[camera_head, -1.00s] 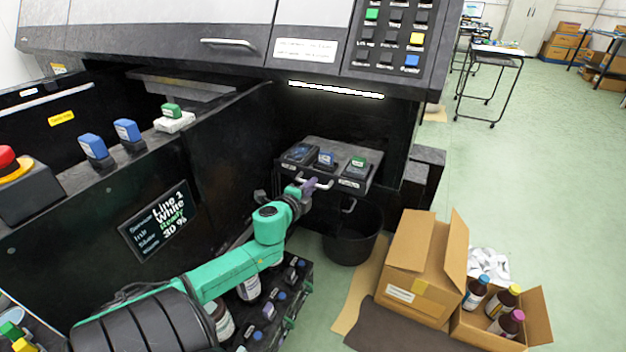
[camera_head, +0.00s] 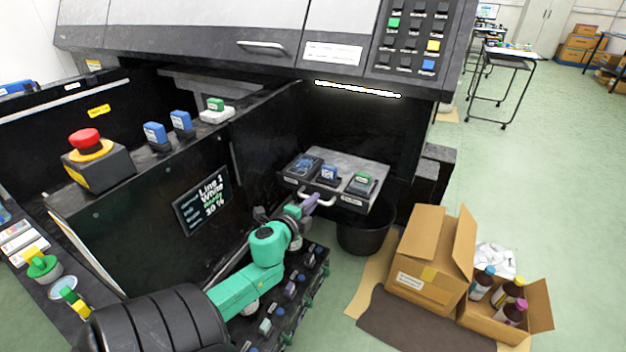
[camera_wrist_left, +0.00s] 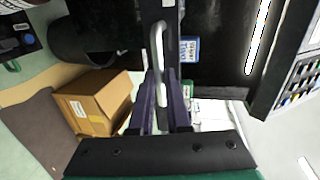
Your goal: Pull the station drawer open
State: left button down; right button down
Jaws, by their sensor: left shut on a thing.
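The station drawer (camera_head: 352,160) stands out from the dark recess of the station, its grey top showing. It carries a blue-marked block (camera_head: 329,174), a green-marked block (camera_head: 362,183) and a dark slot at its left. A pale bar handle (camera_head: 326,202) is on its front. My left gripper (camera_head: 309,204) is at the handle, its purple fingers shut on it. In the left wrist view, the handle (camera_wrist_left: 156,45) runs down between the fingers of my left gripper (camera_wrist_left: 165,98). The exact finger contact is partly hidden. My right gripper is not in view.
A black bin (camera_head: 365,234) stands under the drawer. Cardboard boxes (camera_head: 425,265), one with several bottles, stand on the floor at right. A red stop button (camera_head: 85,138) sits on the left ledge.

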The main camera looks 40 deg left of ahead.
pick_arm(q)
jog(key=c, duration=0.9)
grip_release()
jog(key=v, duration=1.4)
jog(key=shift+s+d+r+p, duration=0.15)
jog(key=shift+s+p, duration=0.05)
jog(key=shift+p, duration=0.1)
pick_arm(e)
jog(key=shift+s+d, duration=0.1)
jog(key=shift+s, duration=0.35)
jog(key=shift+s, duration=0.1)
